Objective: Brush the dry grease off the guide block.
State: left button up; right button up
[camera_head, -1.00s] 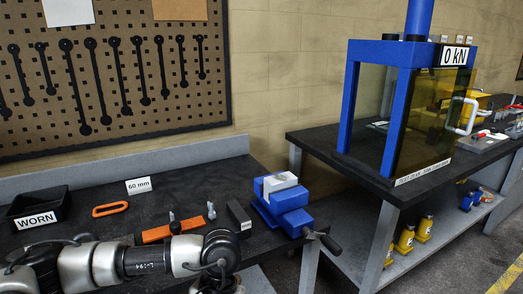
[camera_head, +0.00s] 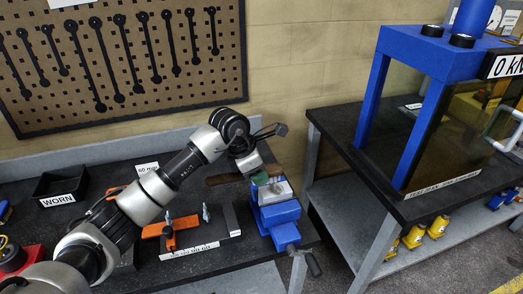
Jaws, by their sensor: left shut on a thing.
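The pale guide block (camera_head: 279,191) sits in the jaws of a blue vise (camera_head: 281,213) at the right end of the bench. My left gripper (camera_head: 256,169) is above and just left of the block, shut on a brush with a brown handle (camera_head: 221,179). A green part (camera_head: 260,178) shows under the gripper at the block's upper left edge; I cannot tell whether it touches the block. Any grease on the block is too small to make out. My right gripper is not in view.
An orange tool (camera_head: 172,228) and a dark bar stand left of the vise. A black bin marked WORN (camera_head: 62,186) is farther left. The vise handle (camera_head: 312,262) sticks out in front. A blue press (camera_head: 428,50) stands on the second bench at right.

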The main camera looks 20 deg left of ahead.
pick_arm(q)
jog(key=shift+w+r, duration=0.1)
jog(key=shift+r, duration=0.05)
jog(key=shift+s+a, duration=0.15)
jog(key=shift+s, duration=0.1)
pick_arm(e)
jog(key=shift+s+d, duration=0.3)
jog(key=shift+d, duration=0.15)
pick_arm(q)
jog(key=shift+w+b, duration=0.1)
jog(key=shift+b, duration=0.45)
jog(key=b, duration=0.4)
send_over(263, 198)
jog(key=a, duration=0.1)
notch_tip(263, 198, down, 5)
jog(key=shift+s+a+f, duration=0.2)
jog(key=shift+s+f, duration=0.15)
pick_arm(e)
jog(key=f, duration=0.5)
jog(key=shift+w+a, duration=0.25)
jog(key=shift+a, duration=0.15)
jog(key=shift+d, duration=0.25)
pick_arm(q)
jog(key=shift+f+b, duration=0.6)
jog(key=shift+b, duration=0.15)
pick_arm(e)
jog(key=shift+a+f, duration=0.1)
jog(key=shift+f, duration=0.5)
